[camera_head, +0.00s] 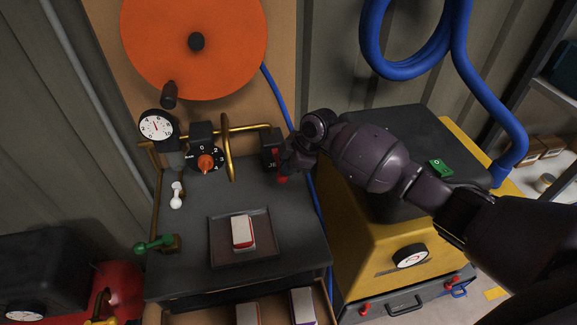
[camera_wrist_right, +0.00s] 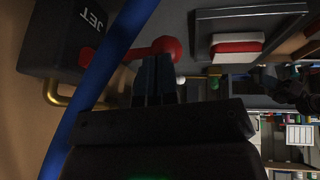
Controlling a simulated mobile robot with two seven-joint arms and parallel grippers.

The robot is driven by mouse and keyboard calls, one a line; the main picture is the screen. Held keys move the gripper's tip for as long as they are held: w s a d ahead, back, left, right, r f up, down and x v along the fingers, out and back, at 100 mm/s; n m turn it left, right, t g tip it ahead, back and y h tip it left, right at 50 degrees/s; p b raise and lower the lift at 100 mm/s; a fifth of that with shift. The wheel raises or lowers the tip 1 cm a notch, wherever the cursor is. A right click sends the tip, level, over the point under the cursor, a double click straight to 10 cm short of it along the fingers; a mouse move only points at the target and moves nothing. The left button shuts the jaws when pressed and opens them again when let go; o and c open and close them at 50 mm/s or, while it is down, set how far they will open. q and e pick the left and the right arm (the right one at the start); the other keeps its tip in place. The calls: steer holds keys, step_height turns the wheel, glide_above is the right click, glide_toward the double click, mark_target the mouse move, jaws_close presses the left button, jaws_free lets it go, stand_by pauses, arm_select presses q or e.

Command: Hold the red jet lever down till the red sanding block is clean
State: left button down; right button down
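The red jet lever (camera_head: 281,179) sticks out of a dark box at the back right of the bench. In the wrist view its red knob (camera_wrist_right: 165,48) is at my right gripper's fingertips (camera_wrist_right: 155,58). The right gripper (camera_head: 290,163) has its fingers together, touching or very near the knob; whether the lever is pressed down is unclear. The red sanding block (camera_head: 241,232) lies in a dark tray (camera_head: 216,254). Its top looks mostly white with red at the edges. In the wrist view the block (camera_wrist_right: 237,47) shows a red side between pale bands.
A blue hose (camera_wrist_right: 97,75) runs close beside my right gripper. A brass pipe (camera_head: 228,160), a dial with an orange knob (camera_head: 206,163) and a green-handled valve (camera_head: 153,244) stand along the bench. A yellow and black machine (camera_head: 350,250) lies under my right arm.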

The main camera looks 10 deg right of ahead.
steer(key=shift+s+f+t, duration=0.2)
steer(key=shift+f+t, duration=0.3)
steer(key=shift+f, duration=0.55)
steer(key=shift+s+f, duration=0.1)
steer(key=shift+f, duration=0.1)
steer(key=shift+f, duration=0.1)
stand_by(0.7)
steer(key=shift+s, duration=0.1)
stand_by(0.6)
stand_by(0.7)
stand_by(0.6)
